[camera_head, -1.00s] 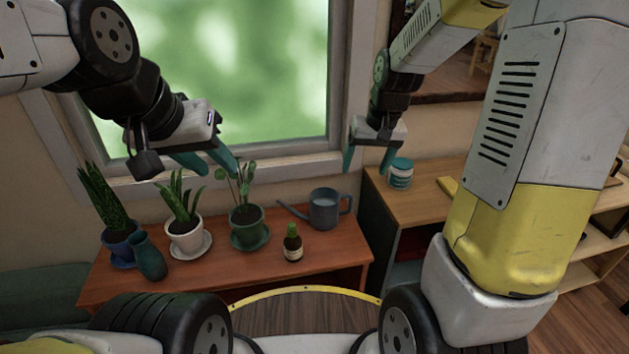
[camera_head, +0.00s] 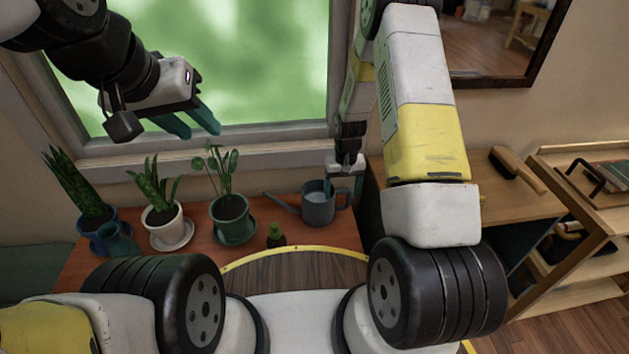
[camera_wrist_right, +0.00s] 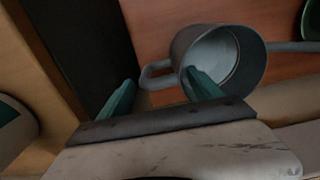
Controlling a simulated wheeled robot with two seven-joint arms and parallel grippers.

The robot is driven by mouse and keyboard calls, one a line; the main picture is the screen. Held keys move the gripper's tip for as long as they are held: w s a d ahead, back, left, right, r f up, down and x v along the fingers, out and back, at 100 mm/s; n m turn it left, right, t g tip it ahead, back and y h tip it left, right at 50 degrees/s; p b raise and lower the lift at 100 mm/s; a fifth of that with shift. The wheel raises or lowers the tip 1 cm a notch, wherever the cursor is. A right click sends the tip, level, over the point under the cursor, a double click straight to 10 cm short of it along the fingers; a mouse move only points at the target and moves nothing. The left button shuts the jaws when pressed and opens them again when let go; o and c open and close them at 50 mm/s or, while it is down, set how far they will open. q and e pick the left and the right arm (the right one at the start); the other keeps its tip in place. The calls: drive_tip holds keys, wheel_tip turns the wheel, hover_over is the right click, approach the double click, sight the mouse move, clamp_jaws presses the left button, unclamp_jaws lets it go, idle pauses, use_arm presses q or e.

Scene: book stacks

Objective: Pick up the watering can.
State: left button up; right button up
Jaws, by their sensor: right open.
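The grey watering can (camera_head: 317,211) stands upright on the red-brown table, its spout pointing left and its handle right. My right gripper (camera_head: 343,192) is just above it at the handle side. In the right wrist view, the open fingers of that gripper (camera_wrist_right: 160,80) are on either side of the can's handle (camera_wrist_right: 156,72), with one finger overlapping the rim of the can's body (camera_wrist_right: 240,58). I cannot tell whether they touch it. My left gripper (camera_head: 202,130) is open and empty in front of the window, high above the plants.
Potted plants in blue (camera_head: 95,220), white (camera_head: 163,226) and green (camera_head: 230,215) pots stand left of the can. A small bottle (camera_head: 276,238) is near the table's front edge. A wooden shelf unit (camera_head: 545,209) with a brush (camera_head: 517,168) is at right.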

drive_tip(key=shift+s+d+f, duration=0.1)
drive_tip(key=shift+f, duration=1.45)
drive_tip(key=shift+s+f, duration=0.1)
drive_tip(key=shift+f, duration=1.45)
clamp_jaws()
